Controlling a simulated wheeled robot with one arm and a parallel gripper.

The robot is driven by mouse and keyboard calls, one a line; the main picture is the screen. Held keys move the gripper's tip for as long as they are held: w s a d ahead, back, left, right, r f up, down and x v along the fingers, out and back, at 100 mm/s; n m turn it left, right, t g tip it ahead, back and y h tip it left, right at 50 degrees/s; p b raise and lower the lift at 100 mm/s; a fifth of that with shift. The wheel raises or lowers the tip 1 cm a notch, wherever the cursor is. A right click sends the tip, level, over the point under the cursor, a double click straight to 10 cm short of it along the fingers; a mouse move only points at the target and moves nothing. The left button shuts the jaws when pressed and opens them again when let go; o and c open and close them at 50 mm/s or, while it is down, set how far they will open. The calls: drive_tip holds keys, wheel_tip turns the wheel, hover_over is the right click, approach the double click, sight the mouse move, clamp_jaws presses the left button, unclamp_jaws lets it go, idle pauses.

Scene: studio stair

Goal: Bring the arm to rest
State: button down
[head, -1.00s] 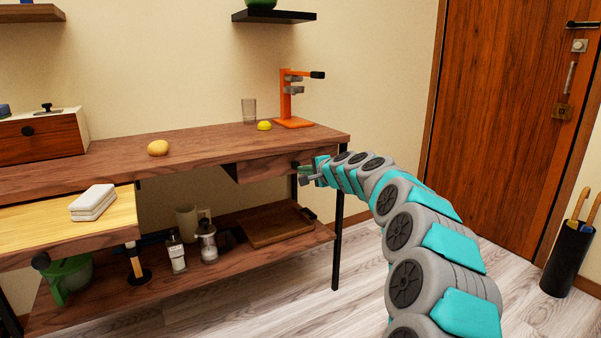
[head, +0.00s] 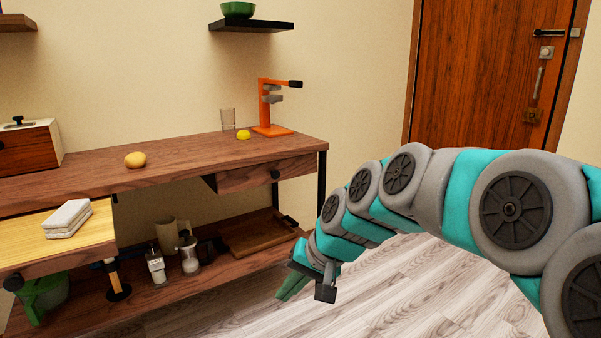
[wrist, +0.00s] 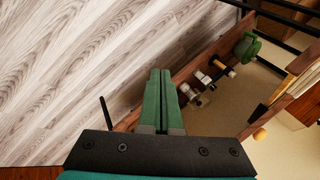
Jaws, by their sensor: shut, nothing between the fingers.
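The lower shelf holds a wooden tray (head: 262,239) and jars. Open floor (head: 400,290) lies right of the bench, before a door (head: 490,80).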

drive_tip(key=s+d+f+g+h, duration=0.1)
drive_tip(key=s+d+f+h, duration=0.1)
drive_tip(key=s+d, duration=0.3)
drive_tip(key=s+d+f+g+h, duration=0.2)
drive_tip(key=s+d+f, duration=0.2)
drive_tip(key=s, duration=0.9)
drive_tip(key=s+d+f+n+g+h, duration=0.1)
drive_tip(key=s+d+f, duration=0.2)
drive_tip(key=s+d, duration=0.5)
drive_tip(key=shift+s+d+f+g+h+p, duration=0.15)
drive_tip(key=shift+s+d+g+h+p, duration=0.2)
drive_tip(key=shift+s, duration=0.65)
